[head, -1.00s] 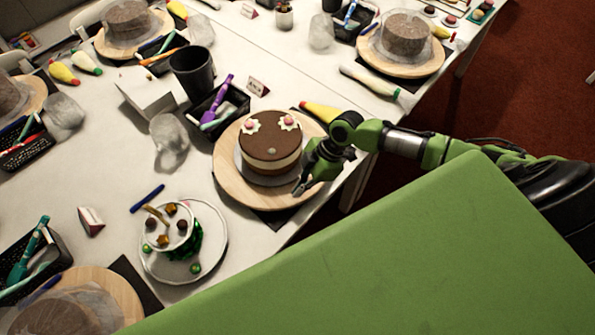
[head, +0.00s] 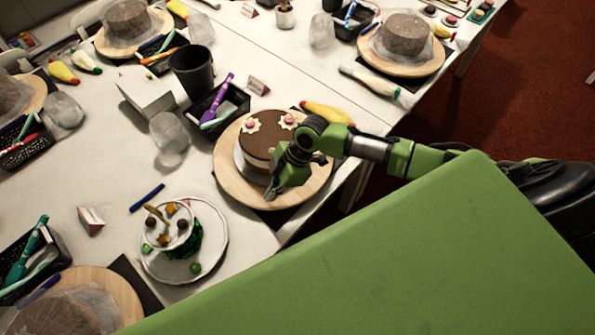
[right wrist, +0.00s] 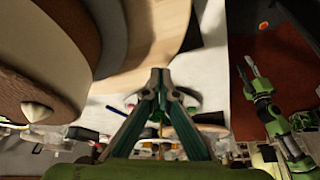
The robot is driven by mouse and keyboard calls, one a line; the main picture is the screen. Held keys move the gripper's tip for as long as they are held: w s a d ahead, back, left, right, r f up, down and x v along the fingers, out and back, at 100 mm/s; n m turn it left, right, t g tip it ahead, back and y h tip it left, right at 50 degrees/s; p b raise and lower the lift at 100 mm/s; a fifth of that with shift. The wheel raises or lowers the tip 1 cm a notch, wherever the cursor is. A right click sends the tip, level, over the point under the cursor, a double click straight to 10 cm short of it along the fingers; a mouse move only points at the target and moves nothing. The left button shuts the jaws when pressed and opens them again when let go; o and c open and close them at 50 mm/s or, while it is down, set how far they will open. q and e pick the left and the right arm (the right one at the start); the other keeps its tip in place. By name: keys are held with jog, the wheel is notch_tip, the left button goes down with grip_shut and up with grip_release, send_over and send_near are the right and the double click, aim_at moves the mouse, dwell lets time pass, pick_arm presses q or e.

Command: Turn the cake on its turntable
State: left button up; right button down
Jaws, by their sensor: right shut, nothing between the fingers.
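The brown-topped cake (head: 258,138), with two pink-and-white decorations, sits on a round wooden turntable (head: 228,184) near the table's edge. My right gripper (head: 271,194) is at the cake's near right side, over the turntable, and hides part of the cake's side. In the right wrist view its fingers (right wrist: 159,78) are together and empty, with the cake (right wrist: 40,85) close on the left and the wooden turntable (right wrist: 158,35) beyond. I cannot tell whether the gripper touches either. My left gripper (right wrist: 243,66) shows small in that view, fingers apart and empty.
A plate (head: 215,262) with a small decorated cake stands front left of the turntable. A black tool tray (head: 232,112), a black cup (head: 192,70) and a yellow piping bag (head: 327,112) stand around its far side. Another turntable (head: 410,68) is at the back right.

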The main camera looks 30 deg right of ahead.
aim_at(308, 187)
jog(key=shift+f+b, duration=0.8)
jog(key=shift+f, duration=0.4)
jog(key=d, duration=0.2)
jog(key=s+d, duration=0.1)
jog(key=d, duration=0.3)
jog(key=shift+s+d, duration=0.25)
jog(key=shift+s, duration=0.1)
jog(key=d, duration=0.2)
jog(key=d+b, duration=0.1)
jog(key=d, duration=0.1)
jog(key=d+b, duration=0.1)
jog(key=d, duration=0.1)
jog(key=shift+w+d, duration=0.15)
jog(key=shift+w, duration=0.25)
jog(key=shift+r, duration=0.15)
notch_tip(308, 187, up, 3)
jog(key=p, duration=0.2)
jog(key=shift+p, duration=0.35)
jog(key=shift+f, duration=0.2)
